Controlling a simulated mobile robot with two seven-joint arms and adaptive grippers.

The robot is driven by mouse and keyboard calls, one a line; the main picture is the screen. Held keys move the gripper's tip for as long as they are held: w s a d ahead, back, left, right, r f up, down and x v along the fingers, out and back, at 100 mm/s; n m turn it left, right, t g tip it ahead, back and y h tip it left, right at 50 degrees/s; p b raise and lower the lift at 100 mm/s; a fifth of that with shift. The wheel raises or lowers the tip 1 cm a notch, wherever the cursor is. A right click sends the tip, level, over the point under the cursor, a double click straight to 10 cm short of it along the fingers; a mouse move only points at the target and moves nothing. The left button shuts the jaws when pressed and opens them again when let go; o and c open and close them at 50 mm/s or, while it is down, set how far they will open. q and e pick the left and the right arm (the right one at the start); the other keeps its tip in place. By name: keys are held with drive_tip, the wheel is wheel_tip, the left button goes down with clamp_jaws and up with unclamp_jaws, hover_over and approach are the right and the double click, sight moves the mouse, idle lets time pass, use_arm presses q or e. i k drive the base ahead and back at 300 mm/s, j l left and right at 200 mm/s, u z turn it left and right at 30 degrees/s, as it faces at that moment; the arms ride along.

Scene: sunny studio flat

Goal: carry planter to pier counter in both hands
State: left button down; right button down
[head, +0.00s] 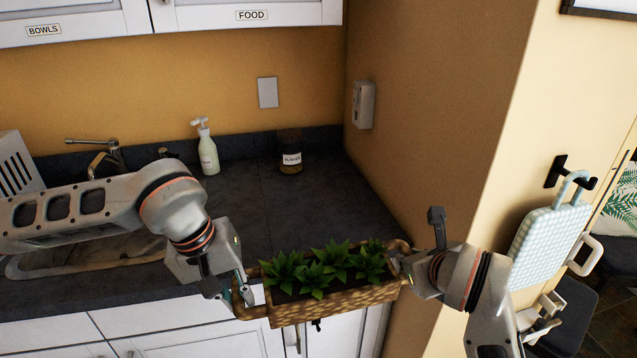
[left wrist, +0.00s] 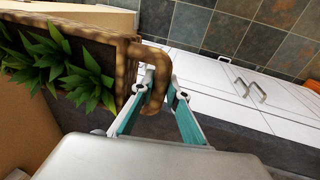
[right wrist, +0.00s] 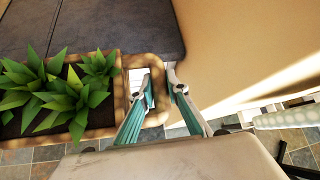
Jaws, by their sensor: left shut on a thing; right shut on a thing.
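The planter (head: 335,301) is a brown woven box with two loop handles and several green leafy plants. The planter's underside is hidden.
A soap bottle (head: 208,152) and a labelled jar (head: 290,155) stand at the back of the counter. The sink (head: 80,260) lies left, partly behind my left arm. A yellow wall (head: 440,120) bounds the counter's right. An ironing board (head: 548,245) hangs further right.

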sight(321, 220)
drive_tip(key=i+j, duration=0.15)
drive_tip(key=i, duration=0.8)
